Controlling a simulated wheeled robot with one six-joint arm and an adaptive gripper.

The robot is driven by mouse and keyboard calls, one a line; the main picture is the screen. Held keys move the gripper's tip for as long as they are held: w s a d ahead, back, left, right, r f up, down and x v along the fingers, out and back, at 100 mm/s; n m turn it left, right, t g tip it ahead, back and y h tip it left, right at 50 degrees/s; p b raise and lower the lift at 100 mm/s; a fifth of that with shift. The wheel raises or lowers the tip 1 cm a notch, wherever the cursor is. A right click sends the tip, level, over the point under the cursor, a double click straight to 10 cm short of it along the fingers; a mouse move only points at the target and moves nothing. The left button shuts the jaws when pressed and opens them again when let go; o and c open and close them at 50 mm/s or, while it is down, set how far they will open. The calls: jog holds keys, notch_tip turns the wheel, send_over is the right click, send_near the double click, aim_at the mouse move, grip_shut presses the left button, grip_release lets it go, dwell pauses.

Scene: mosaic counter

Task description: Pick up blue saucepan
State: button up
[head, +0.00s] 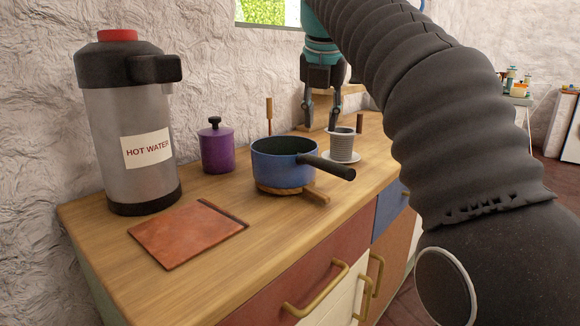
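The blue saucepan (283,170) stands upright on a wooden trivet (310,194) on the counter. Its black handle (327,166) points right and toward the counter's front edge.
A purple lidded canister (217,150) stands left of the saucepan. A hot water dispenser (130,125) is at the far left. A reddish-brown board (187,235) lies in front. Front-centre counter is clear.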

aim_at(303, 167)
jog(key=shift+n, duration=0.6)
jog(key=x, duration=1.3)
jog(key=shift+w+a+f, duration=0.15)
jog(key=shift+w+a, duration=0.1)
jog(key=shift+w, duration=0.15)
jog(key=shift+c, duration=0.2)
grip_shut()
